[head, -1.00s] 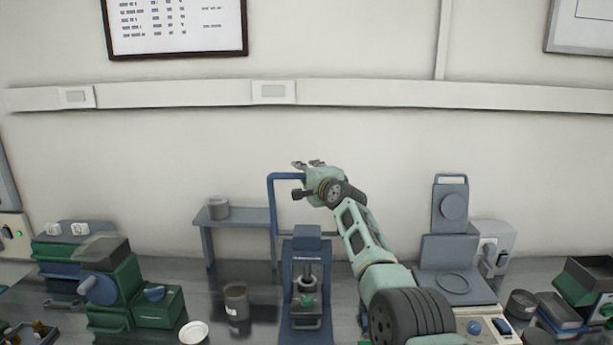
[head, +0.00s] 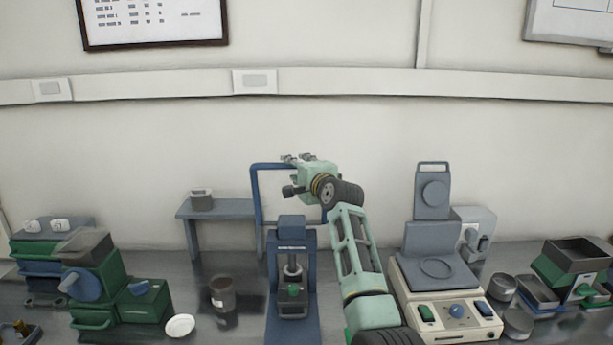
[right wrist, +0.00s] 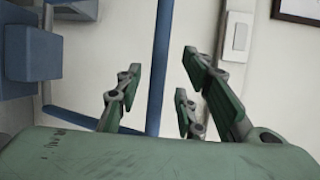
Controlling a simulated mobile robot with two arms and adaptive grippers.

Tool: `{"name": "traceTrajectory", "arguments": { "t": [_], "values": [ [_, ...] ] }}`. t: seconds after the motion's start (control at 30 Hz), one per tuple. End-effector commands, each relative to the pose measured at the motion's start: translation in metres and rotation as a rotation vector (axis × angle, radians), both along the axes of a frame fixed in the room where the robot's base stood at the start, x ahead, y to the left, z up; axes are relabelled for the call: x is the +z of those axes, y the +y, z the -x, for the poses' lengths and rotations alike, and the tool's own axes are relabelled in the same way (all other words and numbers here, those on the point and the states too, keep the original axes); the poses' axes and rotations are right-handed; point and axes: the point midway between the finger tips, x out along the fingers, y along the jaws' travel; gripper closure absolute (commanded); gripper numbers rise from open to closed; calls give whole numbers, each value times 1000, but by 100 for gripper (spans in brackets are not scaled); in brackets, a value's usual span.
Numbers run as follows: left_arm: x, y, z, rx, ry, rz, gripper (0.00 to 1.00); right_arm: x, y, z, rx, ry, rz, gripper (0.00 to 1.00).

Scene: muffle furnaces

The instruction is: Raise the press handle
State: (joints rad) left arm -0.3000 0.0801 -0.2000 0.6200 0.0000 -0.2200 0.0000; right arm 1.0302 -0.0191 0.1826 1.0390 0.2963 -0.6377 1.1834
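The press (head: 292,272) is a blue-grey machine standing on the bench, right of centre-left in the head view. Its handle (head: 256,196) is a tall blue bar frame rising behind it, with a level top bar. My right gripper (head: 299,158) is at the top bar, over its right part, and hides the handle's right upper corner. In the right wrist view the blue handle bar (right wrist: 159,64) runs between the open fingers of my right gripper (right wrist: 160,88), with gaps visible on both sides. My left gripper is in no view.
A small grey stand (head: 225,211) with a pot is left of the handle. A dark cup (head: 222,294) and a white dish (head: 180,326) stand left of the press. A beige device (head: 445,306) is right of my arm.

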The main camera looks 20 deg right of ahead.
Motion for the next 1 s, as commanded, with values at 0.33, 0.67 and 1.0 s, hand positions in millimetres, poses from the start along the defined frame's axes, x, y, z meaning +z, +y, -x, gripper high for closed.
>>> {"name": "traceTrajectory", "arguments": {
  "t": [0.33,0.67,1.0],
  "values": [
    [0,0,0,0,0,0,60,4,-6,47,-1,-1,0,65],
    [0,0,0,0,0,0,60,6,-8,64,-1,1,1,65],
    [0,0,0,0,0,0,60,6,-8,64,-1,0,1,65]
  ]
}}
